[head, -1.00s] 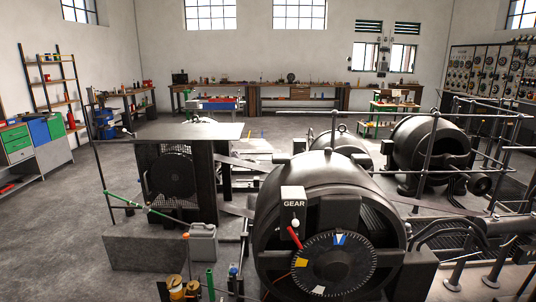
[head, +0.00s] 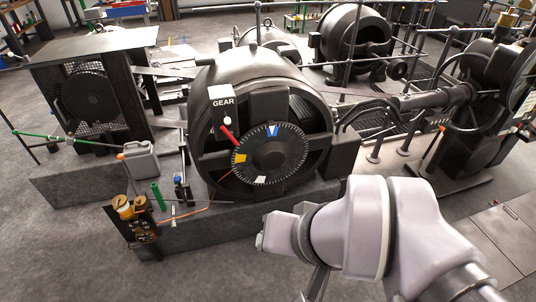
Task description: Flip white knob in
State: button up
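A small round white knob (head: 227,120) sits on the black lower part of the white GEAR plate (head: 221,94), on the front of the large dark dynamo (head: 250,72). A red-handled lever (head: 229,136) slants down to the right just below the knob. A black dial (head: 271,156) with blue, yellow and white marks lies right of the lever. My pale arm reaches in from the lower right, in front of and below the dynamo, well apart from the knob. A grey part of its end (head: 316,286) is cut by the bottom edge, so the finger opening is hidden.
A concrete plinth (head: 225,222) juts out below the dynamo. A grey can (head: 139,161), green bottle (head: 158,196) and brass terminals (head: 125,208) stand at left. Railings and a handwheel (head: 488,100) are at right. Open floor (head: 60,245) lies front left.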

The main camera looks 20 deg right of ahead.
aim_at(227, 121)
jog(key=i+j+z, duration=0.3)
jog(key=j, duration=0.3)
jog(key=i+j+z, duration=0.15)
jog(key=j, duration=0.2)
jog(key=i+j+z, duration=0.15)
jog(key=j, duration=0.2)
